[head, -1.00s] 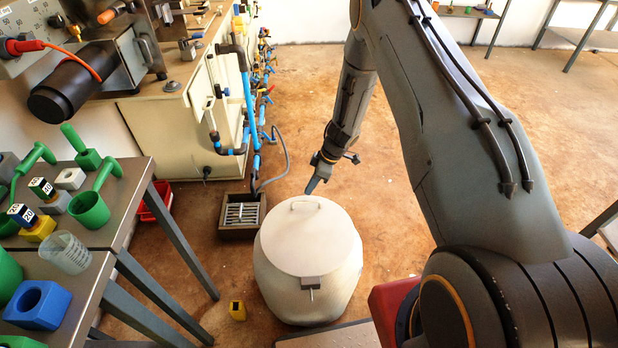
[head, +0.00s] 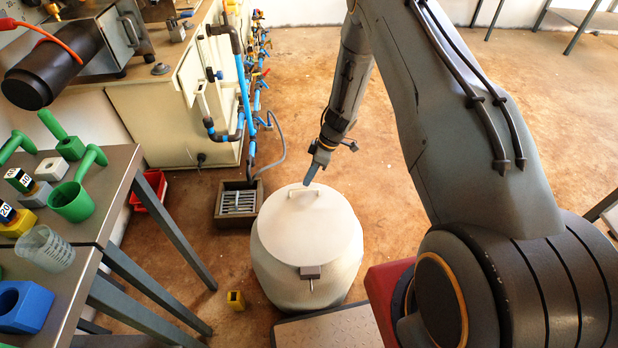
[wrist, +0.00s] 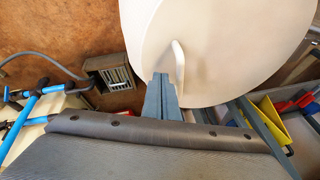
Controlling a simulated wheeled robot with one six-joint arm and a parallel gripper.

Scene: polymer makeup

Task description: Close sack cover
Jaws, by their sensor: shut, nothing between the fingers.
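The sack (head: 283,273) is a pale, rounded container on the floor in the middle of the head view. Its round white cover (head: 318,235) lies flat over the top, with a thin handle (head: 303,192) at the far edge and a grey latch (head: 311,272) at the near edge. My gripper (head: 309,182) is shut and empty, its tips at the far edge of the cover close to the handle. In the wrist view the shut fingers (wrist: 161,92) point at the cover (wrist: 225,60) just beside the handle (wrist: 179,65); whether they touch it is unclear.
A floor drain box (head: 238,203) stands behind the sack to the left. A bench (head: 85,225) with green cups and a blue block (head: 24,306) is at left. A small yellow block (head: 236,300) lies on the floor. Open floor (head: 440,100) lies behind and to the right.

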